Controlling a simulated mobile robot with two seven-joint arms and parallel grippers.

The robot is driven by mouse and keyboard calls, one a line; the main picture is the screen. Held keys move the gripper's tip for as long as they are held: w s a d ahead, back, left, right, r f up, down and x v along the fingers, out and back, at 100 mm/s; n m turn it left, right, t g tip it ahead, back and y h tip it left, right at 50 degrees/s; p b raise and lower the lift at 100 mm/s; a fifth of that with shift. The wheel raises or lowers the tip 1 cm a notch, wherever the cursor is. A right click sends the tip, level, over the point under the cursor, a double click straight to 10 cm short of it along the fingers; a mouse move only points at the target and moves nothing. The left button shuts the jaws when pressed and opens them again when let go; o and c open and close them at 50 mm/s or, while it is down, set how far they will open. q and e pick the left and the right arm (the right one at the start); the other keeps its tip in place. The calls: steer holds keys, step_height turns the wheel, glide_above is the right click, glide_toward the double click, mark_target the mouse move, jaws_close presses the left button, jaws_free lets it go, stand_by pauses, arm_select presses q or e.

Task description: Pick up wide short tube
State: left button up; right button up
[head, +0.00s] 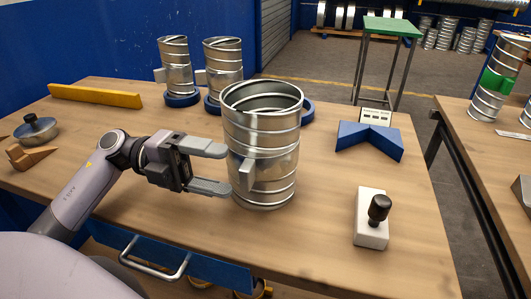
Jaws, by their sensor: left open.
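A wide, shiny metal spiral tube (262,140) stands upright near the middle of the wooden table, open at the top. A small grey tab sticks out from its lower left side. My left gripper (226,169) comes in from the left, roughly level with the tube's lower half. Its two fingers are spread apart and point at the tube. The fingertips are at or very near its left side; I cannot tell whether they touch it. Nothing is held between them. My right gripper is not in view.
Two narrower metal tubes (175,66) (223,66) stand on blue bases behind. A blue V-shaped block (369,138) and a white block with a black knob (371,228) are to the right. A yellow bar (94,95) and a lidded pot (36,131) are left. Table between tube and white block is clear.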

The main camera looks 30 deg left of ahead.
mark_target(240, 176)
arm_select(q)
steer(key=shift+w+d+r, duration=0.1)
steer(key=shift+d, duration=0.6)
steer(key=p+x, duration=0.1)
steer(key=x, duration=0.4)
steer(key=shift+w+d, duration=0.1)
steer(key=shift+d, duration=0.2)
steer(key=c, duration=1.1)
steer(key=shift+c, duration=1.4)
